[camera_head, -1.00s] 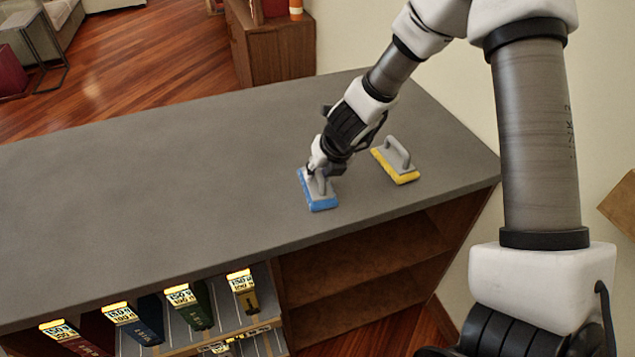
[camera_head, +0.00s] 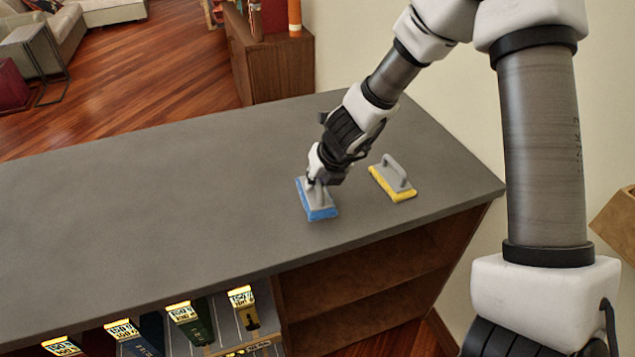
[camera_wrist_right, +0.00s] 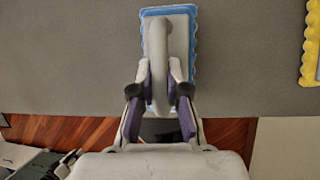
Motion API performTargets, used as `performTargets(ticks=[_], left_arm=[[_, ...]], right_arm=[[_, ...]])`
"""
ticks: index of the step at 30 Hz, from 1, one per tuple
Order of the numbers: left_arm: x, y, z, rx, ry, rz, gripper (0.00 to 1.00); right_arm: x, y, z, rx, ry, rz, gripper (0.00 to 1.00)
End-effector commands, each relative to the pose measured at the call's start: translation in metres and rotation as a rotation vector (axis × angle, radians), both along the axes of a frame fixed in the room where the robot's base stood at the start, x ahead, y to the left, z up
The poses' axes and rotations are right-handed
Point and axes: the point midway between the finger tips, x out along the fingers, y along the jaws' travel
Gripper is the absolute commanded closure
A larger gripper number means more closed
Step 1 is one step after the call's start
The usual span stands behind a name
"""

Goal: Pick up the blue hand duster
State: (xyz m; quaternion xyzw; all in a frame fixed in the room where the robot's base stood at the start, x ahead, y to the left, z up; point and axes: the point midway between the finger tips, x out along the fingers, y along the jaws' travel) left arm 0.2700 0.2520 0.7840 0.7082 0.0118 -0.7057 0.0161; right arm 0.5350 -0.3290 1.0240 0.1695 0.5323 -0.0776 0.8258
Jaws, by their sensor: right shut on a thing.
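The blue hand duster (camera_head: 319,212) has a grey back, a grey handle and a blue edge. It is at the grey shelf top, toward its front right part. My right gripper (camera_head: 316,181) is shut on its handle. In the right wrist view, the fingers (camera_wrist_right: 160,82) close on both sides of the handle of the blue hand duster (camera_wrist_right: 181,42). I cannot tell whether the duster touches the top or is slightly above it. My left gripper is not in view.
A yellow hand duster (camera_head: 394,181) stands to the right of the blue one, close to my right gripper. The grey shelf top (camera_head: 150,200) is clear on the left. Several books (camera_head: 190,322) stand in the shelf below the front edge. A wall is at the right.

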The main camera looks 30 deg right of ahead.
Motion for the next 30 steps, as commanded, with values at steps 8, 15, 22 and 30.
performTargets(ticks=[8,15,22,30], left_arm=[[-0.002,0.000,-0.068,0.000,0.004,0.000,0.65],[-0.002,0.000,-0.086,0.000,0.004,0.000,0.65],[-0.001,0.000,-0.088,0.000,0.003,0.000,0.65],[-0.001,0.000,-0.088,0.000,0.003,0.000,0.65]], right_arm=[[-0.053,0.050,-0.009,-0.009,-0.002,0.003,1.00],[-0.096,0.092,0.005,-0.008,-0.002,0.001,1.00],[-0.107,0.103,0.008,-0.001,0.001,-0.003,1.00],[-0.107,0.104,0.009,0.000,0.001,-0.001,1.00]])
